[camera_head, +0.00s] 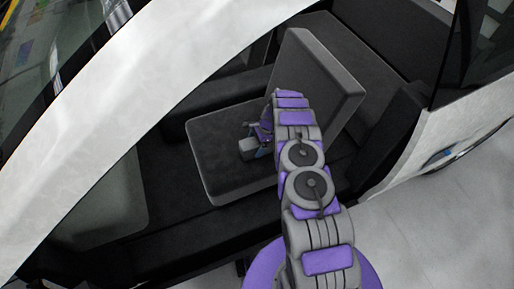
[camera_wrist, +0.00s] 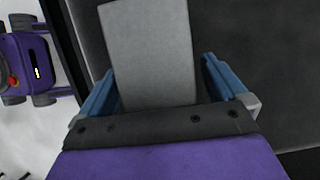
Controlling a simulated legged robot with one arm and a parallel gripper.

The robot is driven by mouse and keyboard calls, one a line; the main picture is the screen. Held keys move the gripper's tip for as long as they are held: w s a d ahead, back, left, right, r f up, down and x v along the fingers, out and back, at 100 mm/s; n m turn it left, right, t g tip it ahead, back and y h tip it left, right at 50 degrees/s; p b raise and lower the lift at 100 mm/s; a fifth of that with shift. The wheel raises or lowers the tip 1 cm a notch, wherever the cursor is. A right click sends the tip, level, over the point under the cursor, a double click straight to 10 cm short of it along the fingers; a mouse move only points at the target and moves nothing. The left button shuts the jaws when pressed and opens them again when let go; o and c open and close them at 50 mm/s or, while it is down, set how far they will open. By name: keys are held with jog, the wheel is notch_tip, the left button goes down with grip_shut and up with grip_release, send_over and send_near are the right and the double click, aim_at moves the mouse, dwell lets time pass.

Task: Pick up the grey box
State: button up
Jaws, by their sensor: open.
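The grey box (camera_head: 247,150) is a small light-grey block on the dark seat cushion in the head view, partly hidden by my gripper (camera_head: 258,136). In the wrist view the grey box (camera_wrist: 150,40) stretches from the top edge down between the two blue fingers of my gripper (camera_wrist: 158,68). The fingers are apart, one on each side of the box. A gap shows on the right side; the left finger is closer to the box. I cannot tell whether it touches.
The box is on a car seat (camera_head: 212,172) with a raised grey backrest (camera_head: 302,62). The white car body frames the opening, with a pillar (camera_head: 130,85) at left and a door panel (camera_head: 455,130) at right. Pale floor (camera_head: 440,235) lies outside.

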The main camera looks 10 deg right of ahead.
jog(key=shift+d+r, duration=0.1)
jog(key=shift+d, duration=0.05)
jog(key=c, duration=1.6)
